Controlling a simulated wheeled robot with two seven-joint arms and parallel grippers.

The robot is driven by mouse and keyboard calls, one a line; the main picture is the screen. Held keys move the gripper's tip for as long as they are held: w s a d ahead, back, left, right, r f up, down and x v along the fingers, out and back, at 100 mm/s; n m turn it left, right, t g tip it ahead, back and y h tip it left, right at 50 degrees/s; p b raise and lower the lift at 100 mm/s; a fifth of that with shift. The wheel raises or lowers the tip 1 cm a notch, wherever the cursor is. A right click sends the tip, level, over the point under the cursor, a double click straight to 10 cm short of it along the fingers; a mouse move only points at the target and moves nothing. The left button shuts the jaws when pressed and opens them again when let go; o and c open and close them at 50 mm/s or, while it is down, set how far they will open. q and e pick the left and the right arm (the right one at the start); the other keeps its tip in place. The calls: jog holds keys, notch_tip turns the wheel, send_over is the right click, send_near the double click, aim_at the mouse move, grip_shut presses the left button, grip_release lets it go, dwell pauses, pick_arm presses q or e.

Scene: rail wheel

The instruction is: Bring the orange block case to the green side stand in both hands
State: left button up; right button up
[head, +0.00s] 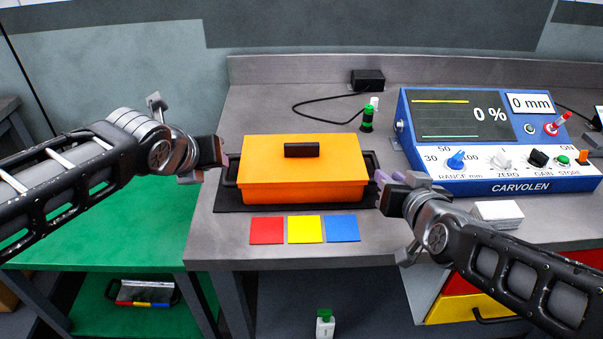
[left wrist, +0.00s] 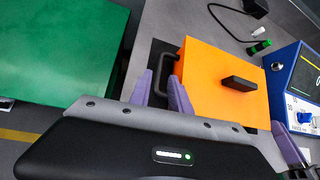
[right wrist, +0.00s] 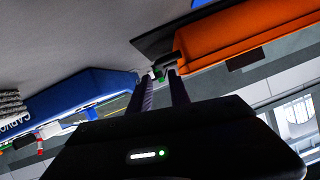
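The orange block case (head: 300,180), with a black knob on its lid, sits on a dark mat on the grey bench. It has a black handle on each side. My left gripper (head: 224,161) is at the left handle (left wrist: 135,75); its purple fingers are parted, with the handle close to the tips. My right gripper (head: 381,181) is at the right handle (right wrist: 165,68); its fingers are parted, with the handle by the tips. Whether either handle lies fully between the fingers is hard to tell. The green side stand (head: 130,225) is at the left, its top clear.
Red, yellow and blue squares (head: 305,229) lie in front of the case. A blue CARVOLEN meter (head: 480,187) stands at right, with a white block (head: 498,213) before it. A tray (head: 145,292) is on the stand's lower shelf.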

aim_at(378, 167)
dwell(0.3)
